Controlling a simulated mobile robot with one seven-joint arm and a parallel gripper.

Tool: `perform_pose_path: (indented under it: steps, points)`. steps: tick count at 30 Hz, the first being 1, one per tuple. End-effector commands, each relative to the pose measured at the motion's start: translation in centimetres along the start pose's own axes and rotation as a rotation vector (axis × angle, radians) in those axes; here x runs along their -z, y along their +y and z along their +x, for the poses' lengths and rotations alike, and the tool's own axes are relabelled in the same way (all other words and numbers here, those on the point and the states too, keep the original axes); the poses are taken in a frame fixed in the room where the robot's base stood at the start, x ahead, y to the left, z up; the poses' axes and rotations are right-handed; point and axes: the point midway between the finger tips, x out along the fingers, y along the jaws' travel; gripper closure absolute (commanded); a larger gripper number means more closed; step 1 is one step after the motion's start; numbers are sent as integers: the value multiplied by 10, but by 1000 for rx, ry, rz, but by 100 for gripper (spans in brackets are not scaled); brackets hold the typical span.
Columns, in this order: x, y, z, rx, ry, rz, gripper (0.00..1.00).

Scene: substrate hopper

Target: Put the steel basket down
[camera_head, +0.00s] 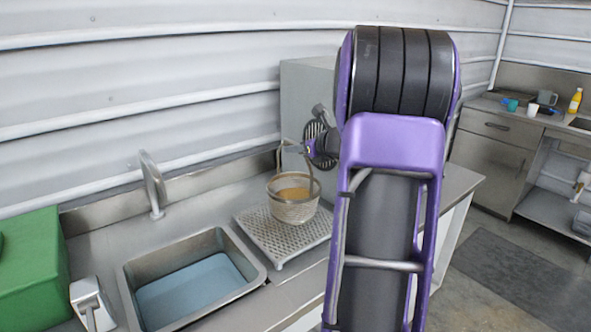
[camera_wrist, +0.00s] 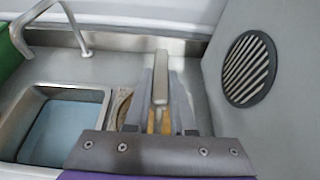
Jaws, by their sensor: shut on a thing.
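The steel basket (camera_head: 293,210) is a round mesh basket with a tall hooped handle and tan material inside. In the head view it is upright, over the perforated drain rack (camera_head: 262,240) right of the sink; I cannot tell whether it touches the rack. My gripper (camera_head: 297,148) is shut on the top of the handle. In the wrist view my gripper (camera_wrist: 160,90) holds the handle between its fingers, and part of the basket's rim (camera_wrist: 121,104) shows beside them. Most of the basket is hidden there by the gripper.
A sink (camera_head: 131,273) with bluish water and a faucet (camera_head: 152,185) lie left of the rack. A green box (camera_head: 35,265) stands at far left. A grey cabinet with a round vent (camera_wrist: 249,69) stands close on the right. Cups and a yellow bottle (camera_head: 575,101) are on a far counter.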

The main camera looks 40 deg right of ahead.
Motion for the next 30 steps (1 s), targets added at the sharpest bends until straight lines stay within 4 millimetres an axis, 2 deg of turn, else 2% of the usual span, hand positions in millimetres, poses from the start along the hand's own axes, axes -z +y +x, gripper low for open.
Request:
perform_pose_path:
  steps: [6,9,23,24,28,30]
  points:
    - [30,0,13,-1,-2,2,100]
    - [37,0,16,-1,-4,0,100]
    - [43,0,19,-1,-5,-3,100]
    - [45,0,19,-1,0,-1,72]
    - [45,0,18,-1,0,0,49]
    - [45,0,18,-1,0,0,48]
